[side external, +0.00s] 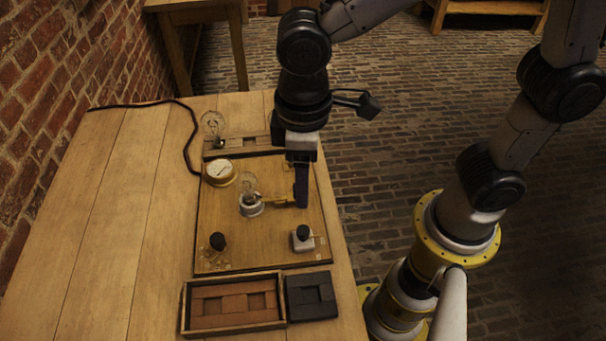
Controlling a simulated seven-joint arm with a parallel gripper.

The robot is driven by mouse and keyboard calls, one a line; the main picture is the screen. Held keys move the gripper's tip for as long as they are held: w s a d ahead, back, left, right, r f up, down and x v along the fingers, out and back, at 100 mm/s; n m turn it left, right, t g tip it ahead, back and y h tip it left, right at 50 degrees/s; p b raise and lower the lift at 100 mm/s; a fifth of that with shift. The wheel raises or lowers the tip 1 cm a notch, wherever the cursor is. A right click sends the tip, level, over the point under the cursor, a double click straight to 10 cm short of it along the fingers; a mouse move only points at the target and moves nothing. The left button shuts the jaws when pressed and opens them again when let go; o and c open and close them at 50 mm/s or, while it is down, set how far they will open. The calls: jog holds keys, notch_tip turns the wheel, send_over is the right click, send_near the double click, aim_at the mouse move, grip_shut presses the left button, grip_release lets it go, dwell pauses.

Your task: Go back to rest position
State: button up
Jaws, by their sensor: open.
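My gripper (302,190) points down over the right part of a wooden board (275,255) on the table. From this side its dark fingers overlap in the picture, and I see nothing held in them. A small brass-coloured piece (283,201) lies just left of the fingertips; I cannot tell whether they touch. A glass bulb (249,184) stands in a round socket (251,207) left of that piece. A round dial gauge (221,173) sits at the board's upper left. A white block with a black knob (303,238) stands at the lower right.
A second bulb (212,124) stands by a wooden rack (232,147) behind the board. A tray (184,308) of brown blocks and a black block (311,297) lie in front. A dark cable (187,140) crosses the table. The table's left side is clear.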

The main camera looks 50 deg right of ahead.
jog(key=d+r+m+t, duration=0.2)
jog(key=d+r, duration=0.2)
jog(key=d, duration=0.2)
jog(key=d+r+m+t, duration=0.1)
jog(key=d+r+m, duration=0.25)
jog(key=d, duration=0.25)
jog(key=s+d+m+t, duration=0.1)
jog(key=s+d+t, duration=0.1)
jog(key=s+d, duration=0.4)
jog(key=shift+s+d+f+t, duration=0.3)
jog(key=shift+s+d+f, duration=0.15)
jog(key=shift+s, duration=0.2)
